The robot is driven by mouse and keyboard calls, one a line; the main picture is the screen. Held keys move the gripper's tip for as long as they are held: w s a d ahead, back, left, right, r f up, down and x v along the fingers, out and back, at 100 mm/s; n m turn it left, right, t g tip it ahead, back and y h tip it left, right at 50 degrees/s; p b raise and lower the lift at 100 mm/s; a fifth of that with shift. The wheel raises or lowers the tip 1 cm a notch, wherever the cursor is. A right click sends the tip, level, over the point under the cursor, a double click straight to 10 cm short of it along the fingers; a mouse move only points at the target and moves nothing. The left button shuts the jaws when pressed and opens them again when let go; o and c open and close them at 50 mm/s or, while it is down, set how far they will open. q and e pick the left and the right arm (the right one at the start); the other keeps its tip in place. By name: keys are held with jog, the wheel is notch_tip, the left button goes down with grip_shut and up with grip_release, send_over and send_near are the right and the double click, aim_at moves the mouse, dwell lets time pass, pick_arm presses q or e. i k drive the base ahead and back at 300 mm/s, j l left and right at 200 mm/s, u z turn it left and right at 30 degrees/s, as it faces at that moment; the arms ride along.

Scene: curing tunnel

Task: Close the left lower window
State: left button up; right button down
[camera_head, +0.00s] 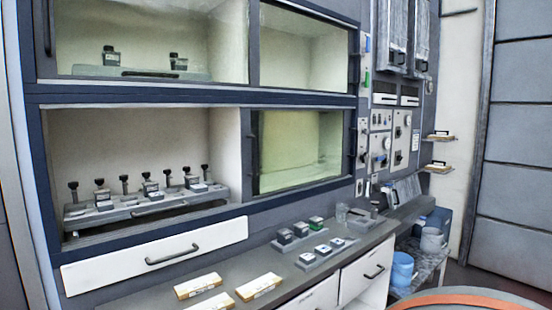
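The left lower window opening (150,140) of the dark blue-framed cabinet stands open, with no pane seen across it. Inside it, a grey tray (150,213) with a bar handle carries several small black-and-grey fixtures. The lower right bay (300,150) shows greenish glass, with a small dark handle (362,160) by its right edge. I cannot tell whether the left pane is slid behind or over this glass. Neither of my grippers is in view.
Below, a white drawer (155,255) juts out beneath the left opening. The grey counter (235,262) holds pale blocks and small fixtures. Blue and grey buckets (402,270) stand at right.

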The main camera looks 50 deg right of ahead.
aim_at(245, 112)
jog(key=z, duration=1.9)
jog(key=i+l+z, duration=0.2)
jog(key=i+l, duration=0.9)
jog(key=l, duration=0.15)
